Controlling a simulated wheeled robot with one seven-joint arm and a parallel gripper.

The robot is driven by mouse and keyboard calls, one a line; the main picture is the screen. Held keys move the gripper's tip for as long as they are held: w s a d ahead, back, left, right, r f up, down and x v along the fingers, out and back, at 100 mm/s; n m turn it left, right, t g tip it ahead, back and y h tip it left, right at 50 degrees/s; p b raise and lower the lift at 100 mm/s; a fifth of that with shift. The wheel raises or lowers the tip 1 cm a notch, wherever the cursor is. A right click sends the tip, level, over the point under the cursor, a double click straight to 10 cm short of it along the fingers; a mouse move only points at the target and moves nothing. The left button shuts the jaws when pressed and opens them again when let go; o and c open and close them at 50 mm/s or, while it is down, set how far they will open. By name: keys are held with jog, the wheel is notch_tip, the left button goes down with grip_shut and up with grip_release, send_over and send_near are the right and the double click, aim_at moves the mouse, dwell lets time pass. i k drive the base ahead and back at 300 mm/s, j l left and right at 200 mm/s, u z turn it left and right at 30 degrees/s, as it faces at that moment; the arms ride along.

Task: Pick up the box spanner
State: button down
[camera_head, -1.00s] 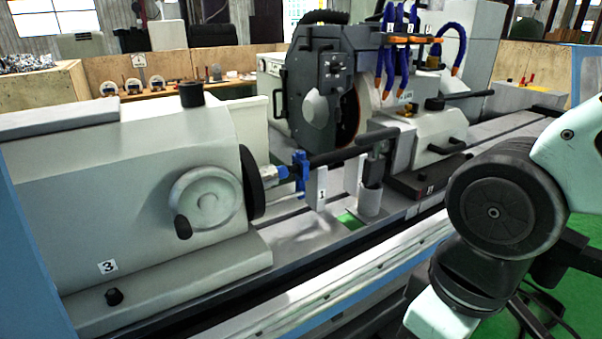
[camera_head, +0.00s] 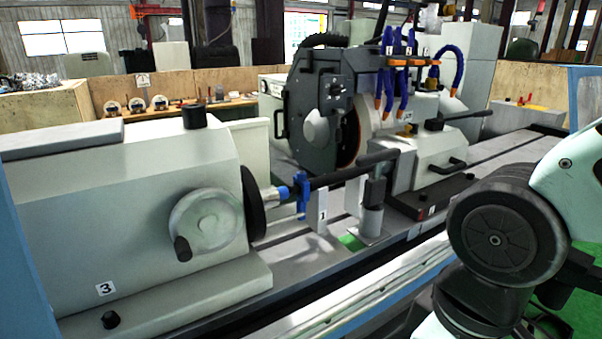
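I cannot pick out the box spanner with certainty. Small tools too tiny to name stand on the wooden bench (camera_head: 180,106) behind the grinder, and a few more lie on the ledge (camera_head: 530,107) at the far right. The cylindrical grinder fills the middle. Its headstock (camera_head: 120,210) with a handwheel (camera_head: 206,221) is at the left, and a dark cylindrical workpiece (camera_head: 350,169) runs right from a blue clamp (camera_head: 303,194). My gripper is out of view; only links of my arm show at the lower right.
The grinding wheel housing (camera_head: 318,110) rises behind the workpiece, with blue hoses (camera_head: 450,62) hanging at its right. A grey tailstock (camera_head: 432,150) stands right of it. The machine's front rail (camera_head: 370,298) crosses in front of me.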

aim_at(374, 187)
jog(key=u, duration=0.95)
jog(key=i+l+u, duration=0.25)
jog(key=l+u, duration=0.2)
jog(key=l, duration=0.25)
jog(key=i+l+u, duration=0.1)
jog(key=l+u, duration=0.15)
jog(key=l, duration=0.1)
